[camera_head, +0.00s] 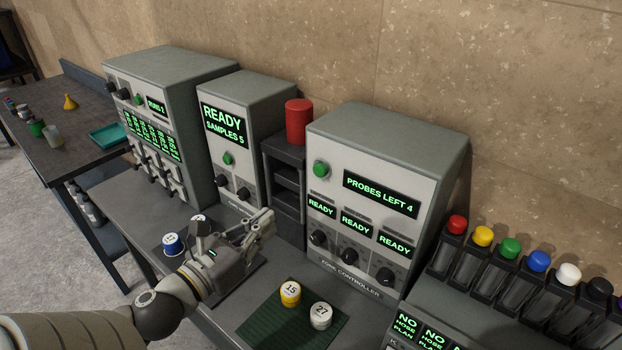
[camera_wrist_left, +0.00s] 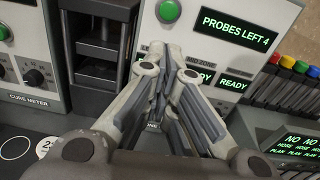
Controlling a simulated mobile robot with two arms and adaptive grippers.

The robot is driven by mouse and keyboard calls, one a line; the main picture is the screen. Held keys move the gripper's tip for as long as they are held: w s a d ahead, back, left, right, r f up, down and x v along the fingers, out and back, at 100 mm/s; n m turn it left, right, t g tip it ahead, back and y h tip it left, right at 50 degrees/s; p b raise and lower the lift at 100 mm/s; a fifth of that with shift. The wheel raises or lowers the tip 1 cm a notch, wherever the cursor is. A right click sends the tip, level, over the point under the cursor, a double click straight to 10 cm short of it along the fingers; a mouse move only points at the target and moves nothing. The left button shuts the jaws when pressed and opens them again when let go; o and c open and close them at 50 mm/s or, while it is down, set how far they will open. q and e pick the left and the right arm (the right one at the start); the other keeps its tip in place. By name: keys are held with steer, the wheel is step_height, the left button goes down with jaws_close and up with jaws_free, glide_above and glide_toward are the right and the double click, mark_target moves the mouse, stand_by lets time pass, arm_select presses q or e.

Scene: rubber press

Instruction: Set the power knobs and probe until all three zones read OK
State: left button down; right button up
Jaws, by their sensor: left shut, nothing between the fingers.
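The zone controller (camera_head: 443,180) is a grey box with a display (camera_head: 381,194) reading PROBES LEFT 4 and a green button (camera_head: 321,169). Its three zone displays, left (camera_head: 321,206), middle (camera_head: 356,224) and right (camera_head: 394,245), each read READY. Below them are three black knobs: left (camera_head: 318,238), middle (camera_head: 349,256) and right (camera_head: 385,275). My left gripper (camera_head: 266,216) is shut and empty, left of the controller front and apart from the knobs in the head view. In the left wrist view, the gripper (camera_wrist_left: 168,52) hides the knobs and part of the zone displays. My right gripper is not in view.
A cure meter (camera_head: 246,115) reads READY, SAMPLES 5. A dark rack (camera_head: 285,165) with a red cylinder (camera_head: 298,121) stands between it and the controller. Numbered pots, yellow (camera_head: 290,293) and white (camera_head: 321,315), stand on a green mat (camera_head: 268,330). Coloured-cap bottles (camera_head: 510,248) line the right.

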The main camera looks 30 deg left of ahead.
arm_select(q)
steer(key=shift+s+d+r+m, duration=0.15)
steer(key=shift+r+m, duration=0.25)
steer(key=shift+r, duration=0.35)
steer(key=b, duration=0.8)
glide_toward(320, 170)
step_height(320, 170, down, 3)
steer(key=w+p, duration=0.1)
steer(key=w, duration=0.6)
steer(key=shift+r, duration=0.3)
steer(key=shift+w+p, duration=0.3)
